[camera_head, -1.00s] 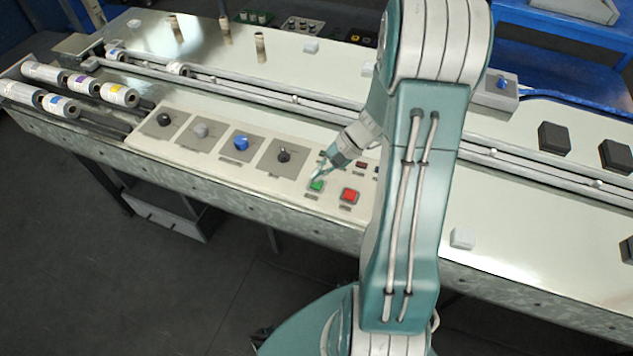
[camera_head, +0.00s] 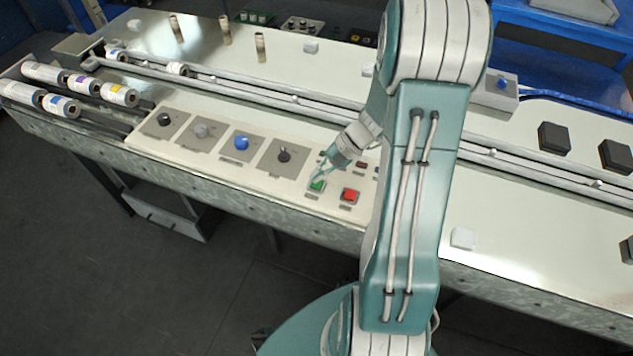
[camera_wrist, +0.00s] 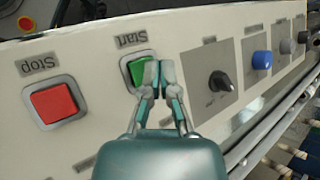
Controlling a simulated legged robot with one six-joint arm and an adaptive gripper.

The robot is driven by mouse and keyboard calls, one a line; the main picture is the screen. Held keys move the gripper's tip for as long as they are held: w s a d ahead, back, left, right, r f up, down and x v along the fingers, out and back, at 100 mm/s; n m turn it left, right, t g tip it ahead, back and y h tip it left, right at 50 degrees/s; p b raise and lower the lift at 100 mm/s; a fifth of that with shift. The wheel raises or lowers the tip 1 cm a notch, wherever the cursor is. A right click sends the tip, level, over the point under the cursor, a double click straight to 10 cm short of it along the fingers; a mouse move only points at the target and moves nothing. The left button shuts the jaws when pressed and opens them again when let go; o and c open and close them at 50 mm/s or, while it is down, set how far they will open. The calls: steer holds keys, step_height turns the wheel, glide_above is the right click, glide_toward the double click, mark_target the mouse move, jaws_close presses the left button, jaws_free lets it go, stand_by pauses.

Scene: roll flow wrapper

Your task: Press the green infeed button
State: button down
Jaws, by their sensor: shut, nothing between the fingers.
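The green button (camera_head: 316,186) sits on the pale control panel, just left of the red button (camera_head: 349,195). In the wrist view the green button (camera_wrist: 137,72) lies under a label reading "Start", and the red one (camera_wrist: 54,103) under "Stop". My gripper (camera_head: 318,178) is shut and empty, its tips at the green button. In the wrist view my gripper's fingertips (camera_wrist: 158,74) overlap the right side of the green button and hide part of it. I cannot tell whether the tips touch it or whether it is pushed in.
Black, grey and blue knobs (camera_head: 241,143) line the panel left of the buttons. Film rolls (camera_head: 100,88) lie at the far left. A rail (camera_head: 250,88) runs behind the panel. A white block (camera_head: 462,238) sits at the right.

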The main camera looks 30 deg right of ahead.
steer(key=shift+f, duration=0.3)
